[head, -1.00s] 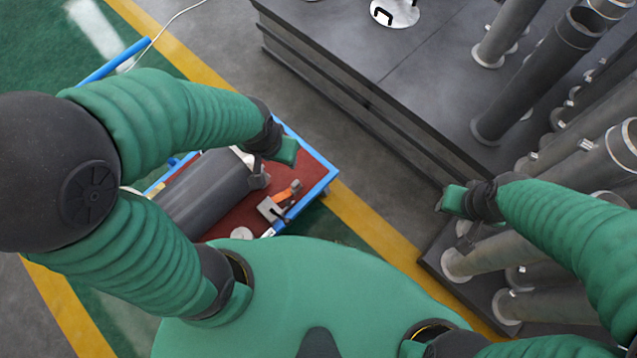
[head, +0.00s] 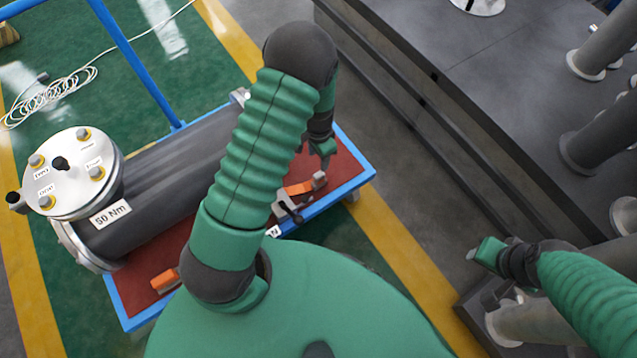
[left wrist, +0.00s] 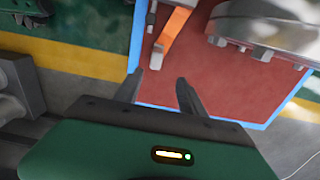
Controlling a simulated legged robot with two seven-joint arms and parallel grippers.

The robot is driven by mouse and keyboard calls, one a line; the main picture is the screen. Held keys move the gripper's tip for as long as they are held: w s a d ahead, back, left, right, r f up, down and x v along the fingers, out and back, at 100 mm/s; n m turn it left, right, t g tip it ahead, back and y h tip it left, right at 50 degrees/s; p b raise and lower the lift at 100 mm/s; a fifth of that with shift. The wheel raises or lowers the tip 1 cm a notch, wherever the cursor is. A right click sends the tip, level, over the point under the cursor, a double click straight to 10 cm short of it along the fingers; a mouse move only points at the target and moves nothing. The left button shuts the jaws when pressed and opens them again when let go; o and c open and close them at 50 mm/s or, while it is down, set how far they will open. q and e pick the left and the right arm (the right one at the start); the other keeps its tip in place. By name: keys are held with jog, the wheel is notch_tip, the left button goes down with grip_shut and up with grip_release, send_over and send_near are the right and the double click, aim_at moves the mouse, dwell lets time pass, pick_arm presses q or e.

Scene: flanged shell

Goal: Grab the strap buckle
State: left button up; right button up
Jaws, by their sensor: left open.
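An orange strap (head: 299,188) with a grey metal buckle (head: 320,180) lies on the red top of the blue-framed cart, beside the dark cylinder. My left gripper (head: 325,158) is above the cart close to the buckle, partly hidden by its own arm. In the left wrist view my left gripper (left wrist: 160,88) has its two dark fingers apart with nothing between them. The orange strap (left wrist: 175,28) and its grey end (left wrist: 157,58) lie just beyond the fingertips there. My right gripper (head: 478,252) is off to the right, away from the cart; its jaws are too small to judge.
The dark flanged cylinder (head: 170,180) marked 50 Nm fills much of the cart (head: 350,190). A second orange strap piece (head: 165,280) lies at the near left. A dark platform (head: 450,110) with grey pipes stands right. A white cable (head: 50,95) lies on the floor.

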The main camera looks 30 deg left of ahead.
pick_arm(q)
notch_tip(320, 180, down, 7)
jog(key=shift+d+f+b, duration=0.1)
jog(key=shift+d+b, duration=0.05)
jog(key=shift+b, duration=1.1)
jog(key=f+b, duration=0.2)
jog(key=f, duration=0.1)
jog(key=f+b, duration=0.1)
jog(key=f, duration=0.1)
jog(key=shift+s+d+f+b, duration=0.15)
jog(key=shift+s+b, duration=0.2)
jog(key=shift+r, duration=0.2)
grip_shut()
pick_arm(e)
jog(key=s+x, duration=0.1)
jog(key=x, duration=0.6)
jog(key=shift+s+d+f, duration=0.15)
jog(key=shift+s+f, duration=0.05)
jog(key=shift+s, duration=0.05)
